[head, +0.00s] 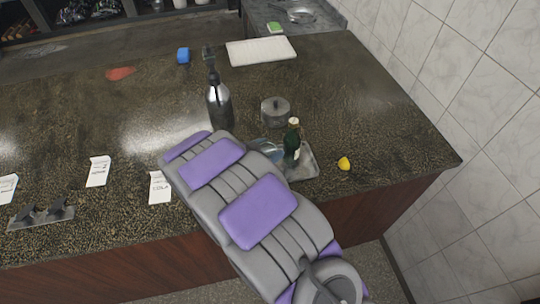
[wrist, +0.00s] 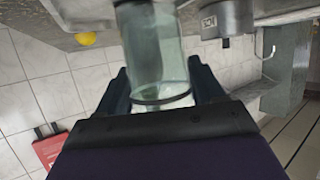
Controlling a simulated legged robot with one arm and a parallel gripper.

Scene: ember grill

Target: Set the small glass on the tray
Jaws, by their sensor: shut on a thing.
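My gripper (wrist: 160,85) shows in the wrist view with a dark finger on each side of the small clear glass (wrist: 155,45). It is shut on the glass. In the head view my grey and purple arm hides the gripper. The metal tray (head: 305,171) lies near the counter's front edge, partly hidden behind my arm. A dark green bottle (head: 291,150) stands upright at the tray. A clear, bluish glassy shape (head: 268,148) shows left of the bottle, partly covered by my arm; I cannot tell whether it is the held glass.
A lidded grey pot (head: 275,111) stands behind the tray, and a dark metal spray bottle (head: 219,103) left of it. A yellow lemon (head: 344,163) lies right of the tray. A white board (head: 261,51) lies at the back. The counter's right part is clear, beside a tiled wall.

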